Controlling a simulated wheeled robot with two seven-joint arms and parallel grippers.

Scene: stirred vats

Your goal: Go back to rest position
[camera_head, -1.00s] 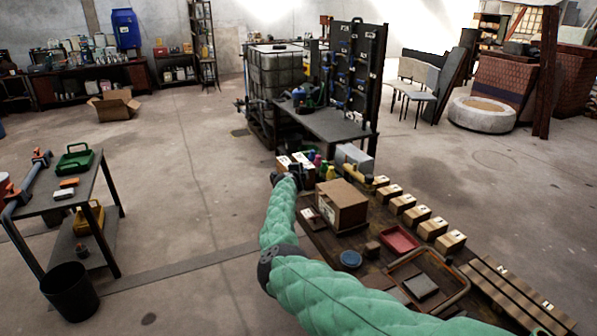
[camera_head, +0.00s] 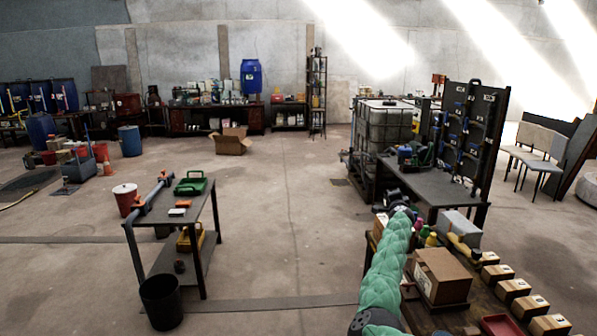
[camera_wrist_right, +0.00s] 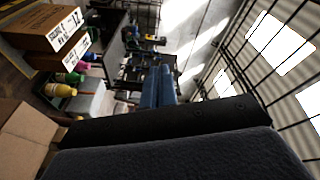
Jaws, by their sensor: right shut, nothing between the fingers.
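My right arm (camera_head: 388,262), in a green quilted sleeve, reaches from the bottom of the head view up along the left edge of the work table (camera_head: 462,318). Its dark gripper (camera_head: 399,211) is small and partly hidden at the far end, near bottles and a cardboard box (camera_head: 442,275). In the right wrist view the two blue fingers (camera_wrist_right: 159,86) lie side by side, shut and empty. They point toward the dark bench and tool panel, apart from the boxes and bottles at the left. My left gripper is not in view.
Several small boxes (camera_head: 512,290) line the work table. A dark tool bench (camera_head: 440,187) stands behind it. The floor between cart and table is clear.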

